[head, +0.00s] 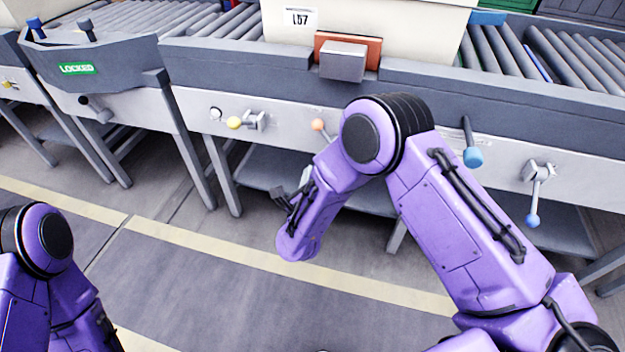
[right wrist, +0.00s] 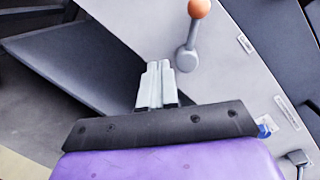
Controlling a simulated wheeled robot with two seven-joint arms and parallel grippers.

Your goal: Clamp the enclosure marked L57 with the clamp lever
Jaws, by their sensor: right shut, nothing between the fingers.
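The enclosure marked L57 (head: 375,25) is a large cream box with a white label, on the roller conveyor at the top of the head view. A grey block (head: 343,62) with an orange-brown plate (head: 368,50) stands against its front. An orange-knobbed lever (head: 318,125) is on the white front panel below; it also shows in the right wrist view (right wrist: 187,55). My right gripper (head: 306,176) is shut and empty, below the lever in the head view. Its fingertips (right wrist: 157,66) are close to the lever's base, with a gap. My left gripper is out of view.
A yellow-knobbed lever (head: 236,123) is left of the orange one. Blue-knobbed levers (head: 472,156) and (head: 532,219) are to the right, beyond my right arm. A green LOCKED sign (head: 77,68) marks the left station. The floor in front (head: 230,290) is clear.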

